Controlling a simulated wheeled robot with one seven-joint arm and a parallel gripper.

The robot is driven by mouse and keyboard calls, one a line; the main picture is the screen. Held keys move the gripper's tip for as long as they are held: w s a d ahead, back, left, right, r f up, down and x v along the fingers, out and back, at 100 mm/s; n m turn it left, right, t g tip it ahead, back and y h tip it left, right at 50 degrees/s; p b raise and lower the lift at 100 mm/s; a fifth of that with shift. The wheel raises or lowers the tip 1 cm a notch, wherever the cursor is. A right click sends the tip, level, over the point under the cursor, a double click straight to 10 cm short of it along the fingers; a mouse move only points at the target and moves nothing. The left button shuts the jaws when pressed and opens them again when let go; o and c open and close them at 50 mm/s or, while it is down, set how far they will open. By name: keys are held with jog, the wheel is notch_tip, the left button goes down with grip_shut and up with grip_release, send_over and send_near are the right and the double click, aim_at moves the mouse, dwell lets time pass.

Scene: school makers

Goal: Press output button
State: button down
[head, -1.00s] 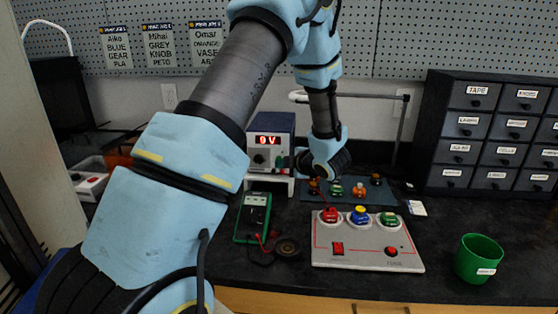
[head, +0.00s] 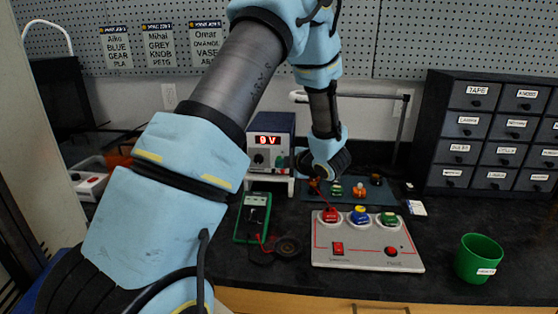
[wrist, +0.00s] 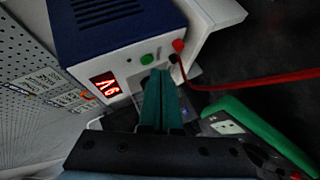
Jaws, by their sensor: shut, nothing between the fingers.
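The power supply (head: 272,152) is a blue-topped box with a pale front, standing on a white stand at the back. Its red display (head: 268,140) is lit and appears to read 9 V; it also shows upside down in the wrist view (wrist: 105,86). A round green button (wrist: 147,60) is on its front, beside a black terminal and a red terminal (wrist: 179,46) with a red lead. My gripper (wrist: 158,72) is shut and empty. Its teal fingertips are close to the green button and cover part of the panel; I cannot tell whether they touch. In the head view the fingers are hard to make out.
A green multimeter (head: 252,217) lies in front of the supply. A grey panel (head: 366,256) with coloured knobs sits at the bench's front. A green cup (head: 478,258) stands right of it. A dark drawer cabinet (head: 490,132) is at the back right.

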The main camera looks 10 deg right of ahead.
jog(key=shift+w, duration=0.1)
dwell(0.3)
jog(key=shift+w+d, duration=0.1)
jog(key=shift+w, duration=0.25)
jog(key=shift+w, duration=0.2)
dwell(0.4)
jog(key=shift+s, duration=0.1)
jog(key=shift+s+b, duration=0.3)
jog(key=shift+s, duration=0.25)
jog(key=s+a+b, duration=0.1)
jog(key=s, duration=0.4)
jog(key=shift+s+a, duration=0.35)
jog(key=shift+s, duration=0.05)
